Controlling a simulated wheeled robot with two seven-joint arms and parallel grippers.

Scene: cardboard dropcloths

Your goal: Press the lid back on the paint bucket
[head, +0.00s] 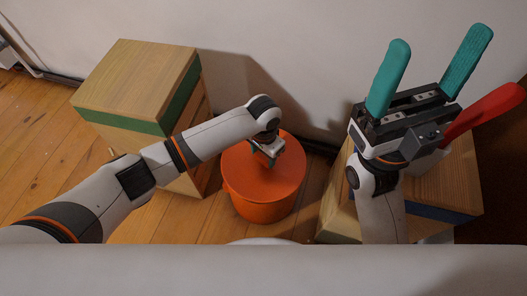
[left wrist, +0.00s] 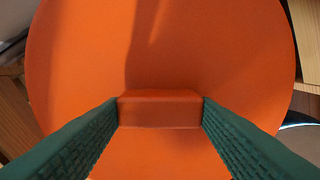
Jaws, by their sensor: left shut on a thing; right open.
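The orange paint bucket (head: 262,211) stands upright on the wooden floor between two wooden boxes. Its round orange lid (head: 245,177) lies over the bucket's top; I cannot tell whether it is fully seated. My left gripper (head: 271,160) is above the lid, pointing down. In the left wrist view, the green fingers of my left gripper (left wrist: 160,112) are shut on the lid's raised orange block handle (left wrist: 160,108). The lid (left wrist: 75,60) fills most of that view and hides the bucket. My right gripper (head: 440,42) is open and empty, fingers pointing up, at the right.
A wooden box with a green band (head: 140,85) stands left of the bucket. Another wooden box with a blue band (head: 440,195) stands to the right, under my right arm. A red object (head: 488,108) shows behind my right gripper. A pale wall (head: 290,60) closes the back.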

